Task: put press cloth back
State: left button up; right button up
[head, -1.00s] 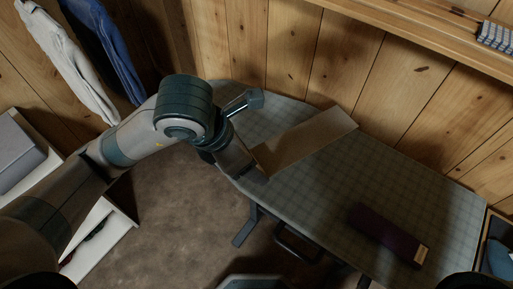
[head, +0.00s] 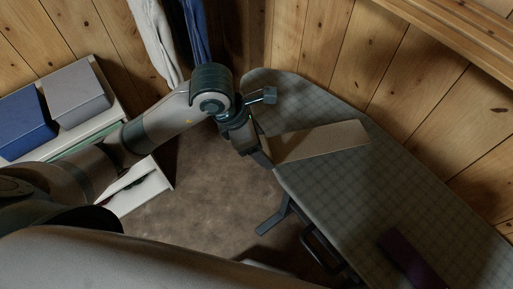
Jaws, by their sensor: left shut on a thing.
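The press cloth (head: 320,144) is a flat beige strip over the far end of the ironing board (head: 335,190), in the head view. My left gripper (head: 262,152) is shut on the cloth's left end, at the board's left edge. The cloth sticks out to the right from it; I cannot tell whether its underside touches the board. The fingertips are partly hidden by the wrist. My right gripper is out of view.
A white open drawer (head: 158,183) with dark things in it stands low at left. Above it, a blue bin (head: 18,122) and a grey bin (head: 80,95) sit on a white unit. A dark purple block (head: 408,258) lies on the board. Garments (head: 155,40) hang at the back wall.

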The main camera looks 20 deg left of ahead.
pick_arm(q)
jog(key=shift+w+a+f, duration=0.4)
jog(key=shift+a+f, duration=0.15)
jog(key=shift+a, duration=0.25)
notch_tip(320, 180, down, 4)
jog(key=shift+r+p, duration=0.1)
jog(key=shift+p, duration=0.65)
jog(key=o, duration=1.1)
